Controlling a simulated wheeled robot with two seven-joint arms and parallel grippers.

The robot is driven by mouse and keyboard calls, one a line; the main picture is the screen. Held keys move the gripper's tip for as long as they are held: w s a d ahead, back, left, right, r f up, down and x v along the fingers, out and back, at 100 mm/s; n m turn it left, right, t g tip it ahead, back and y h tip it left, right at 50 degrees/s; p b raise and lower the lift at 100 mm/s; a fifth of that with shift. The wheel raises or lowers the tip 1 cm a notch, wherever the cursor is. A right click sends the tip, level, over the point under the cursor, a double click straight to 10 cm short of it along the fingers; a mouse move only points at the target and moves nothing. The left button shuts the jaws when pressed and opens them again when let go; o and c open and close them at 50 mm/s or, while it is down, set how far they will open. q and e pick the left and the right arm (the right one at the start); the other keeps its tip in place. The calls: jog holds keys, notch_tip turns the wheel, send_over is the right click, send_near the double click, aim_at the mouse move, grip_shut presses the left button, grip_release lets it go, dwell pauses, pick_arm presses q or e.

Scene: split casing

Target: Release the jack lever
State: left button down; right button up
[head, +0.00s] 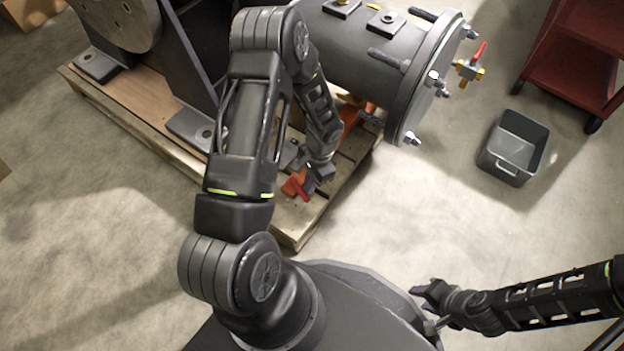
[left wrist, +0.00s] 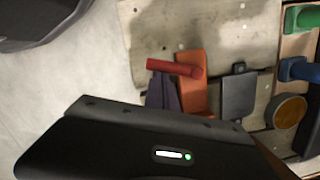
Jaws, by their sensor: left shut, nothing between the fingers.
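The red jack lever (head: 296,191) is low at the pallet's near corner, just left of my left gripper (head: 316,181). In the left wrist view the red lever (left wrist: 172,67) lies almost level and joins an orange jack part (left wrist: 193,92). My left gripper (left wrist: 163,92) is shut and empty, with its dark fingers just below the lever in that picture. I cannot tell whether they touch it. My right gripper (head: 430,302) is at the lower right, far from the lever; its finger gap is unclear.
A wooden pallet (head: 300,225) carries dark machine supports. A large grey flanged casing (head: 345,45) overhangs it, with a red-handled valve (head: 470,67) at its end. A grey bin (head: 515,147) and a red cart (head: 575,60) stand right. Green (left wrist: 303,18) and blue (left wrist: 300,69) handled items lie near the jack.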

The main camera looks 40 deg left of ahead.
aim_at(303, 196)
pick_arm(q)
jog(key=s+m, duration=0.1)
jog(key=m, duration=0.2)
jog(key=shift+s, duration=0.35)
jog(key=m, duration=0.1)
jog(key=s+m, duration=0.1)
jog(key=shift+s+a+m+y, duration=0.15)
jog(key=shift+a+m+y, duration=0.1)
jog(key=shift+m+y, duration=0.15)
jog(key=shift+s+a+f+m+t, duration=0.1)
jog(key=shift+s+a+m+t, duration=0.2)
jog(key=shift+m, duration=0.5)
jog(key=m, duration=0.1)
jog(key=s+a+m+b, duration=0.1)
jog(key=m, duration=0.1)
jog(key=shift+s+t, duration=0.15)
jog(key=shift+t, duration=0.15)
jog(key=shift+s+a, duration=0.2)
jog(key=shift+s+a+y+b, duration=0.1)
jog(key=shift+y+b, duration=0.2)
